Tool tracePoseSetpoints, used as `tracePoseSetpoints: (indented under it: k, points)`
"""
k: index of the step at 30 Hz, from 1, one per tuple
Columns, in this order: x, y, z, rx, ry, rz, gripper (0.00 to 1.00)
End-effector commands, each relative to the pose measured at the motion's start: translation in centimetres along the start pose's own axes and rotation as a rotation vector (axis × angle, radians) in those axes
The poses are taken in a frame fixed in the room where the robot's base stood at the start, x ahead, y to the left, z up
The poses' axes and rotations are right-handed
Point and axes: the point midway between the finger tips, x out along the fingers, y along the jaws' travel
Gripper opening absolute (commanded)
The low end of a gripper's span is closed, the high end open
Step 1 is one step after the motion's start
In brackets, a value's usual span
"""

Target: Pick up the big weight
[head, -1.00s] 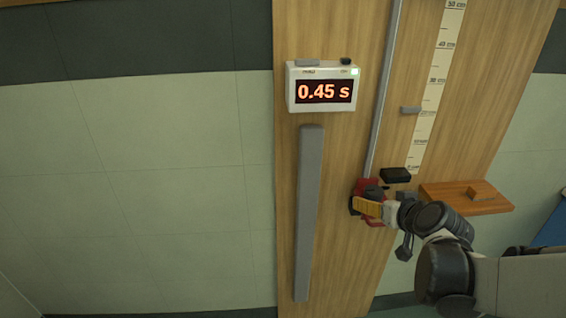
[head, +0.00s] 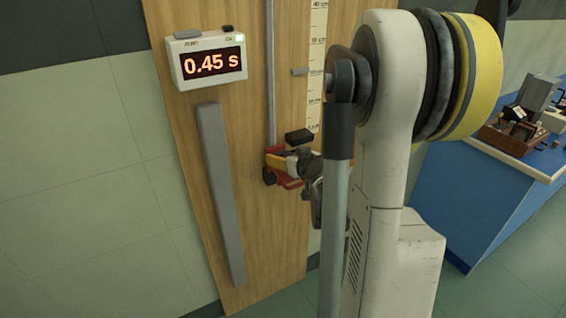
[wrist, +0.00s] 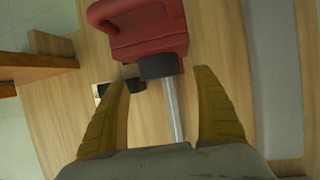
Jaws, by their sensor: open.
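I cannot pick out the big weight for certain in either view. My gripper (head: 287,162) is at the foot of the rail, beside a red part (head: 290,182) on the wooden board. In the wrist view, the yellow fingers of my gripper (wrist: 162,80) are spread apart with nothing seen clamped between them. The red part with a looped handle (wrist: 145,30) is just beyond the fingertips. A dark round piece (wrist: 163,66) and the metal rail (wrist: 172,110) lie in line with the gap. In the head view, my arm hides the right part of the board.
A timer reading 0.45 s (head: 210,63) and a long grey bar (head: 220,190) are on the board (head: 170,30). A small black block (head: 299,136) is above my gripper. A wooden shelf (wrist: 40,66) shows in the wrist view. A blue bench (head: 470,205) with equipment stands right.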

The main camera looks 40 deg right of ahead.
Motion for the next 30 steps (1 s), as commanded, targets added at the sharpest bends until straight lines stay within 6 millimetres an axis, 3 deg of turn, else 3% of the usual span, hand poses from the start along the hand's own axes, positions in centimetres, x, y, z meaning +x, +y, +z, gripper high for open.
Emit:
tracePoseSetpoints:
  k: [4,11,12,18,30]
  points:
    - [2.4,-0.1,0.4,-0.001,-0.001,-0.002,0.78]
    - [2.8,-0.1,0.1,-0.001,-0.001,-0.001,0.78]
    - [2.8,-0.1,0.1,-0.001,-0.001,-0.001,0.73]
    - [2.8,-0.1,0.1,-0.001,-0.001,-0.001,0.14]
    - [2.4,-0.1,-0.7,-0.001,0.000,-0.001,0.14]
